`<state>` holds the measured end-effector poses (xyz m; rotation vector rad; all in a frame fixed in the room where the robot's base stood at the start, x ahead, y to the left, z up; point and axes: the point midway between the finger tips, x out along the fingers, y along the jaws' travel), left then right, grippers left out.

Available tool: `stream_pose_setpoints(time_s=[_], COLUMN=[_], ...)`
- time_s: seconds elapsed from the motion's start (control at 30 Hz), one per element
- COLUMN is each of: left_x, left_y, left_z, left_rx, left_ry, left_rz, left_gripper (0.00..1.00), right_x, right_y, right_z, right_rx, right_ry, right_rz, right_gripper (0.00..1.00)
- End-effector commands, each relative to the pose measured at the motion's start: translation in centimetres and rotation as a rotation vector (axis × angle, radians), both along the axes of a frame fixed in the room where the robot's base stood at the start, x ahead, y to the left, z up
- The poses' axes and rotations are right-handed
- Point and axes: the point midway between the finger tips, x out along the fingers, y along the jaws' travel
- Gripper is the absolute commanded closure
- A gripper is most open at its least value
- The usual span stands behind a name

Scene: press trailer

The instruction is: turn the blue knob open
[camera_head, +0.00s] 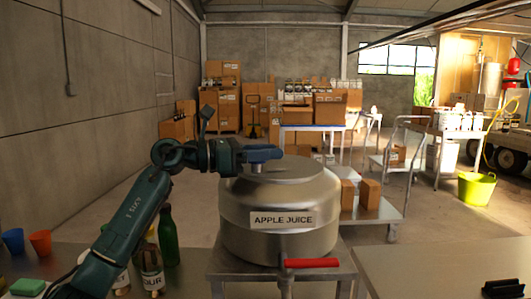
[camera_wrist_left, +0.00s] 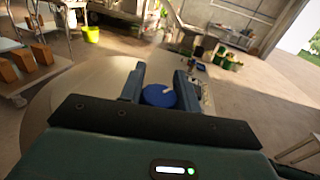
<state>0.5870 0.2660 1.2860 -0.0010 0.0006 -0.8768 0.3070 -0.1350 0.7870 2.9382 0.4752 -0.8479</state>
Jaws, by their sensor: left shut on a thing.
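The blue knob (camera_head: 263,155) sits on top of the steel vessel (camera_head: 235,240) labelled APPLE JUICE. My left gripper (camera_head: 252,153) reaches in from the left, level with the lid, and is shut on the knob. In the left wrist view, the round blue knob (camera_wrist_left: 158,97) with a pale mark lies between the two fingers of my left gripper (camera_wrist_left: 159,86). The fingers hide the knob's sides. My right gripper is not in view.
A red-handled tap (camera_head: 311,263) sticks out at the vessel's front. Bottles (camera_head: 168,238) and orange and blue cups (camera_head: 40,242) stand on the left bench. A steel table (camera_head: 440,265) at the right is mostly clear, with a small black object (camera_head: 502,288).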

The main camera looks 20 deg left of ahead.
Motion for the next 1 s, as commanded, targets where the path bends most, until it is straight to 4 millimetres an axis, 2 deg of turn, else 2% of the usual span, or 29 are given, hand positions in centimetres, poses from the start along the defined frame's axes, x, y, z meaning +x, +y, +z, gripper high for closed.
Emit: stream_pose_setpoints(time_s=[0.3, 0.6, 1.0], left_x=[0.2, 0.4, 0.5], left_y=[0.3, 0.5, 0.7], left_z=[0.2, 0.1, 0.0], left_rx=[0.007, 0.002, -0.001], left_ry=[-0.003, -0.005, -0.002], left_rz=[0.236, 0.423, 0.545], left_gripper=[0.9, 0.9, 0.9], right_x=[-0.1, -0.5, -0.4], right_y=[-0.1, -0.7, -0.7], right_z=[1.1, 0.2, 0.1], right_rx=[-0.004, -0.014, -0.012], right_ry=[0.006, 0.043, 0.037], right_rz=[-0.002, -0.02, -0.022], right_gripper=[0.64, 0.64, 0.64])
